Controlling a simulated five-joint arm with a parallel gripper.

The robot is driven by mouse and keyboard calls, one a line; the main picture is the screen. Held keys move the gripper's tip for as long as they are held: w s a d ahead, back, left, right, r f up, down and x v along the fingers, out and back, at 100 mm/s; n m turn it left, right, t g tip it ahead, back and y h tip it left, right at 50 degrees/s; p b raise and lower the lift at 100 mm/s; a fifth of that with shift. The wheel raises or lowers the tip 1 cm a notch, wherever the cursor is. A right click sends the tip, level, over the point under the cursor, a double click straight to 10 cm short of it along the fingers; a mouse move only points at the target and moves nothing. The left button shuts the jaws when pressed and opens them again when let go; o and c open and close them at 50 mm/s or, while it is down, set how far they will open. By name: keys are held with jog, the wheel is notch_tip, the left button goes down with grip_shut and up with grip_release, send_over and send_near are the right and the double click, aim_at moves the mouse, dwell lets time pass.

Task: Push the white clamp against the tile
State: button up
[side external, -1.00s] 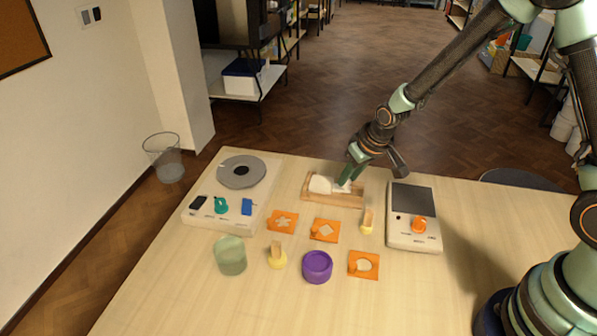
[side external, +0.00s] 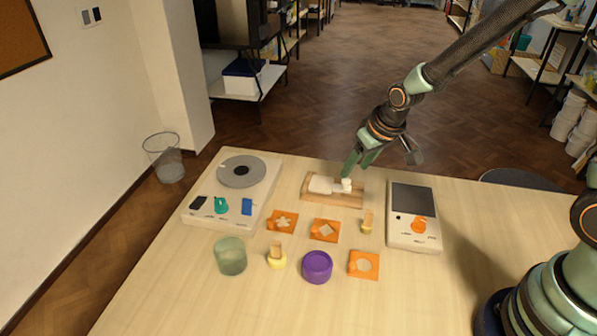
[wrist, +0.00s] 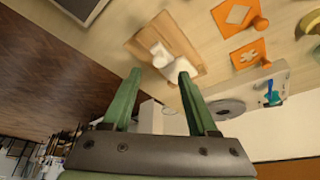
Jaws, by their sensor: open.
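The white tile (side external: 320,184) lies at the left end of a shallow wooden tray (side external: 349,203). The white clamp (side external: 347,185) sits in the same tray, just right of the tile. In the wrist view the clamp (wrist: 159,52) and the tile (wrist: 189,71) show close together; I cannot tell whether they touch. My gripper (side external: 355,166) is above the tray's back edge, close behind the clamp and apart from it. In the wrist view my gripper (wrist: 159,73) has its fingers spread with nothing between them.
A scale (side external: 413,240) stands right of the tray and a wheel unit (side external: 262,172) left. In front are orange stencils (side external: 363,265), yellow-based tools (side external: 277,262), a purple jar (side external: 317,267) and a green cup (side external: 230,257).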

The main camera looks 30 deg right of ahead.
jog(key=v, duration=0.7)
jog(key=shift+r, duration=0.15)
jog(key=shift+s+r, duration=0.1)
jog(key=shift+s, duration=0.05)
jog(key=s+d+r+t, duration=0.1)
jog(key=s+d+r, duration=0.1)
jog(key=s+r, duration=0.8)
jog(key=shift+s+d, duration=0.2)
jog(key=shift+s, duration=0.9)
